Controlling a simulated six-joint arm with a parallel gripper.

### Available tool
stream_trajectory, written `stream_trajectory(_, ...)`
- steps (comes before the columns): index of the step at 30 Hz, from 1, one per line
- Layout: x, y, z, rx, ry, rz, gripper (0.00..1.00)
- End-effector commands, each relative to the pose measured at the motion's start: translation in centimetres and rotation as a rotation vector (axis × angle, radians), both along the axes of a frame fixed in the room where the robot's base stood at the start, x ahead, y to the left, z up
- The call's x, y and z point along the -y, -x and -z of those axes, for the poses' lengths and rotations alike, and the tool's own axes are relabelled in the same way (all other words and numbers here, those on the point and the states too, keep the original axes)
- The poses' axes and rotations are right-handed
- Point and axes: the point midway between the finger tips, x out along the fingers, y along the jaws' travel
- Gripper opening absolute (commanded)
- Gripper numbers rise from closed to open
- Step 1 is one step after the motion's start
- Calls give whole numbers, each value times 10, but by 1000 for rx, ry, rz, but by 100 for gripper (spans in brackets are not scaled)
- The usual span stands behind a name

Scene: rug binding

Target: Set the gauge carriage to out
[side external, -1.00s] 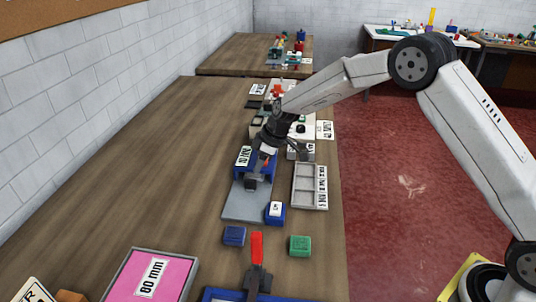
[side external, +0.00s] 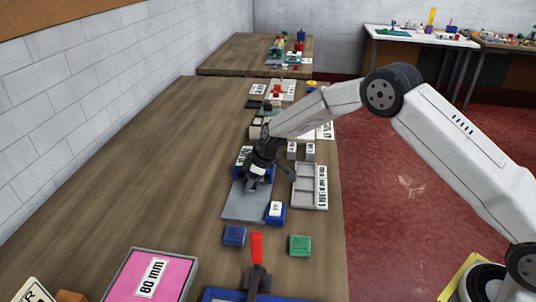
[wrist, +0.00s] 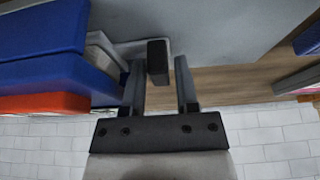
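A blue block-like fixture (side external: 268,173) with a label sits at the far end of a flat grey plate (side external: 245,204) on the bench. In the wrist view its blue body (wrist: 40,75) fills the left, with an orange-red part (wrist: 45,104) beside it. A dark upright tab (wrist: 158,62), seemingly the carriage handle, stands by the grey plate (wrist: 225,30). My gripper (wrist: 159,72) is open, one finger on each side of the tab, with a gap showing at the right finger. In the side view my gripper (side external: 250,184) is low over the plate and hides part of the fixture.
A grey compartment tray (side external: 296,187) lies right of the plate. Blue blocks (side external: 234,235) and a green block (side external: 300,245) stand nearer. A red-handled clamp (side external: 257,250) and a pink 80 mm panel (side external: 150,277) are in front.

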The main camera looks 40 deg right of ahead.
Motion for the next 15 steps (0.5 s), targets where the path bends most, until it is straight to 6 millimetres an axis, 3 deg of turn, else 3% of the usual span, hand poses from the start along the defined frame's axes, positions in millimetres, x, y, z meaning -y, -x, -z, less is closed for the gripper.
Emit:
stream_trajectory(6,0,0,0,0,0,0,38)
stream_trajectory(7,0,0,0,0,0,0,35)
stream_trajectory(10,0,0,0,0,0,0,3)
stream_trajectory(15,0,0,0,0,0,0,0)
